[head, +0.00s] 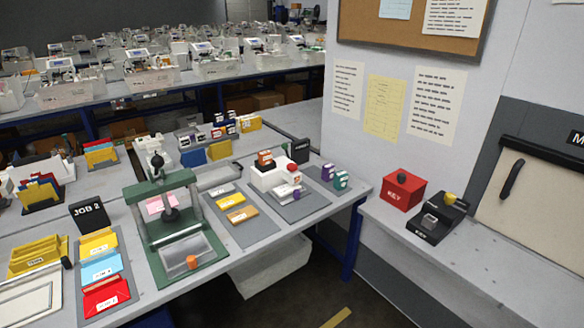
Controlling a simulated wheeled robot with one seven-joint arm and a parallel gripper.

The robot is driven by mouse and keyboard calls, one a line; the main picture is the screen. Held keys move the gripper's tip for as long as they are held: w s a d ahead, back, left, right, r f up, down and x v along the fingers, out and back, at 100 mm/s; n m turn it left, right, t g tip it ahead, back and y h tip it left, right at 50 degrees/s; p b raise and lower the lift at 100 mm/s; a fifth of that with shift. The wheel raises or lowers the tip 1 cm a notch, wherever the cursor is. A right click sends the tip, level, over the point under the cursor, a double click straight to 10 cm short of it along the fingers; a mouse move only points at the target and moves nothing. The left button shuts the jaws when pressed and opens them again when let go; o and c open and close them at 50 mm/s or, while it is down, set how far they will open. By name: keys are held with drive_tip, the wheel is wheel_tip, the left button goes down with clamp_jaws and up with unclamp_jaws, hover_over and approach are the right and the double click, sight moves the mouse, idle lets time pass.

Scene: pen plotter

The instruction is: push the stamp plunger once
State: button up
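A green-framed press (146,200) stands on the near table, left of the middle. A black round knob (155,160) stands at its top; it looks like a plunger handle, though I cannot be sure. Inside the frame hang a pink sheet (162,204) and a black knobbed part (169,214), above a grey tray (176,262). An orange knob (192,262) sits at the press's front edge. A smaller white device (268,177) with an orange and black top (265,158) stands farther right. My gripper is not in view, and nothing touches the press.
Yellow, blue and red job cards (101,268) lie left of the press. A grey mat (237,219) with orange and yellow cards lies to its right. A red KEY box (403,190) and a black device (437,217) sit on the right counter. A white bin (270,267) is below the table.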

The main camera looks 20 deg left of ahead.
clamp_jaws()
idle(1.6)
